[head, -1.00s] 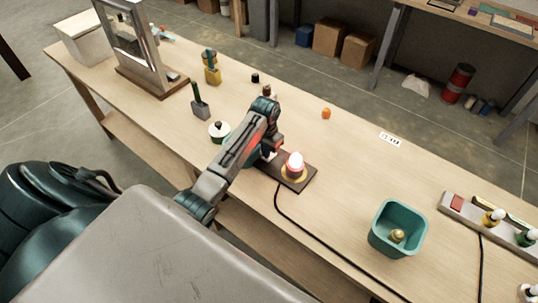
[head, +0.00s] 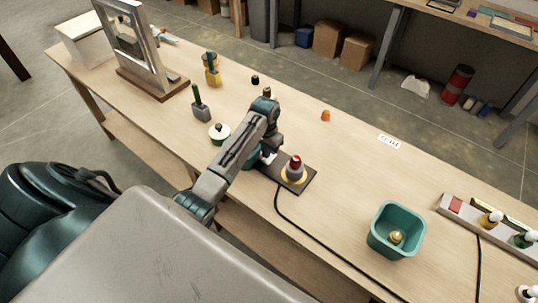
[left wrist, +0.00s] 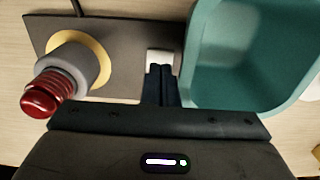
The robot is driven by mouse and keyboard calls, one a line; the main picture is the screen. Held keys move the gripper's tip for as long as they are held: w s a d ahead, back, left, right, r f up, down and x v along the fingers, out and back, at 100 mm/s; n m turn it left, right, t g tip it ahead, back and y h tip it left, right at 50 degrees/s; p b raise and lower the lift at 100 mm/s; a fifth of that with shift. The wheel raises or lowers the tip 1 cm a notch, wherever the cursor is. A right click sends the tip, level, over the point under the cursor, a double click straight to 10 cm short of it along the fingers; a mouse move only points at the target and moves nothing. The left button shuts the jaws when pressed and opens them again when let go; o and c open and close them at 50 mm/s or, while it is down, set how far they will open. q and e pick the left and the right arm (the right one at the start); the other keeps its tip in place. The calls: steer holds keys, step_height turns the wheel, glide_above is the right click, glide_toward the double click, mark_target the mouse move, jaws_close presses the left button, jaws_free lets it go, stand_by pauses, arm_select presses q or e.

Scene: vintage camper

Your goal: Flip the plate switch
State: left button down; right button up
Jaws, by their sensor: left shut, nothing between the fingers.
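The dark plate (head: 304,183) lies on the wooden bench and carries a lamp with a red bulb (head: 296,163) on a yellow ring. The bulb looks unlit. In the left wrist view the red bulb (left wrist: 40,100) is at the left, and a white switch (left wrist: 160,58) sits on the plate (left wrist: 123,50). My left gripper (head: 269,151) is low over the plate's left end. Its fingers (left wrist: 160,72) are together and empty, with their tips at the white switch; I cannot tell whether they touch it. My right gripper is out of view.
A teal container (left wrist: 205,50) stands close beside the plate in the left wrist view. A teal bin (head: 381,245) stands farther right on the bench (head: 340,185). A black cable (head: 310,227) runs from the plate.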

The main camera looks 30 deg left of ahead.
mark_target(266, 160)
arm_select(q)
steer(key=shift+r, duration=0.45)
step_height(266, 160, up, 4)
stand_by(0.5)
